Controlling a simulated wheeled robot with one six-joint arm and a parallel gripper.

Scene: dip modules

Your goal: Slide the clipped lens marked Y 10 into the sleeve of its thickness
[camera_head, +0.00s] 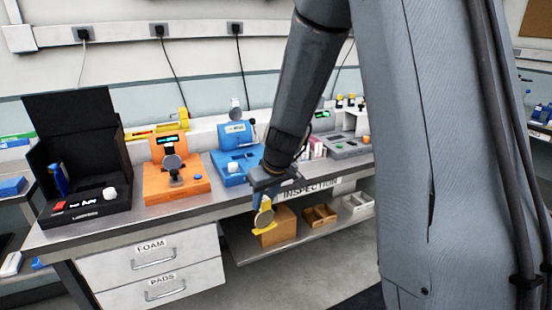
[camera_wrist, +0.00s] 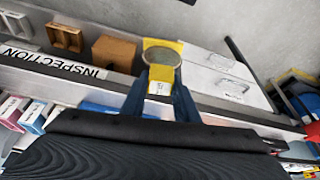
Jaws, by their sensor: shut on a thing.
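The clipped lens (camera_head: 265,217) is a round grey disc in a yellow clip, held below my gripper (camera_head: 270,188) in front of the bench edge. In the wrist view the lens (camera_wrist: 159,56) sits in its yellow clip (camera_wrist: 166,75) between the blue fingers of my gripper (camera_wrist: 160,98), which are shut on the clip. A small white label (camera_wrist: 159,88) shows on the clip; its marking is too small to read. No sleeve can be made out clearly in either view.
The bench carries a black open case (camera_head: 85,150), an orange device (camera_head: 178,175), a blue device (camera_head: 235,158) and a grey device (camera_head: 345,146). White drawers (camera_head: 150,265) marked FOAM and PADS are below. A cardboard box (camera_head: 278,230) and wooden trays (camera_head: 320,215) stand on the lower shelf.

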